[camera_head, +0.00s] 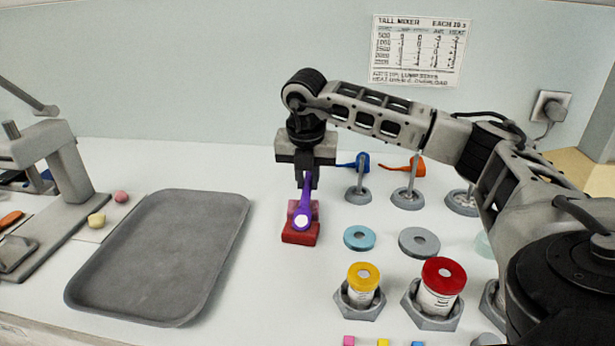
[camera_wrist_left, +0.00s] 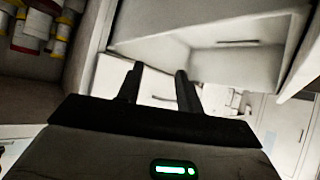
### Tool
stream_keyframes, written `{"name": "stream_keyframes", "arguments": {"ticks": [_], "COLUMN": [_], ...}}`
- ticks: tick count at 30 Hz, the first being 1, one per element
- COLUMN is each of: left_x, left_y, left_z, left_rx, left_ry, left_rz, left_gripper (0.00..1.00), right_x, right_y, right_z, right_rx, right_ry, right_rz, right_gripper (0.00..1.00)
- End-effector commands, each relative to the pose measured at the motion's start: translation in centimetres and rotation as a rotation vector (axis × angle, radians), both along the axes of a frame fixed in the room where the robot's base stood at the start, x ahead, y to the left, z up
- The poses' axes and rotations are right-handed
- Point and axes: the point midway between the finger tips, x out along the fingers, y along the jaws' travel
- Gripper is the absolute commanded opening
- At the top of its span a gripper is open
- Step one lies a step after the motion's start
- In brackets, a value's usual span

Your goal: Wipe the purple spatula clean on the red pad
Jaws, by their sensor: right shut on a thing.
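The purple spatula (camera_head: 315,192) hangs tilted from my right gripper (camera_head: 308,184), which is shut on its upper part. A white patch shows on the spatula's lower end, in front of the red pad. The red pad (camera_head: 300,237) lies on the bench, with a pinkish upper part partly hidden behind the spatula. The spatula's lower end overlaps the pad; I cannot tell whether they touch. My left gripper (camera_wrist_left: 157,92) shows in the left wrist view with its two fingers apart and nothing between them. It is not in the head view.
A grey tray (camera_head: 165,255) lies left of the pad. Blue (camera_head: 354,162) and orange (camera_head: 408,167) spatulas rest on stands behind, to the right. Yellow-lidded (camera_head: 364,277) and red-lidded (camera_head: 444,275) jars stand at front right. Bench between tray and pad is clear.

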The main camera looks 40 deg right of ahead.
Motion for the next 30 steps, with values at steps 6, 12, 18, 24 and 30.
{"name": "stream_keyframes", "arguments": {"ticks": [6,12,18,24,30], "left_x": [0.02,0.04,0.05,0.05,0.06], "left_y": [-0.02,-0.04,-0.03,-0.03,-0.02], "left_z": [-0.09,-0.09,-0.11,-0.09,0.05], "left_rx": [-0.002,-0.002,-0.002,-0.002,-0.002], "left_ry": [0.0,0.001,0.0,0.0,0.0], "left_rz": [0.001,0.003,0.003,0.003,0.003], "left_gripper": [0.36,0.36,0.36,0.36,0.36], "right_x": [0.02,0.01,0.01,0.01,0.34], "right_y": [0.01,0.02,0.02,0.0,-0.42], "right_z": [-0.09,-0.14,-0.24,-0.25,-0.21], "right_rx": [0.001,0.0,0.0,-0.001,0.0], "right_ry": [-0.001,0.0,0.0,0.001,0.001], "right_rz": [0.0,0.0,0.001,0.001,-0.001], "right_gripper": [0.0,0.0,0.0,0.0,0.0]}}
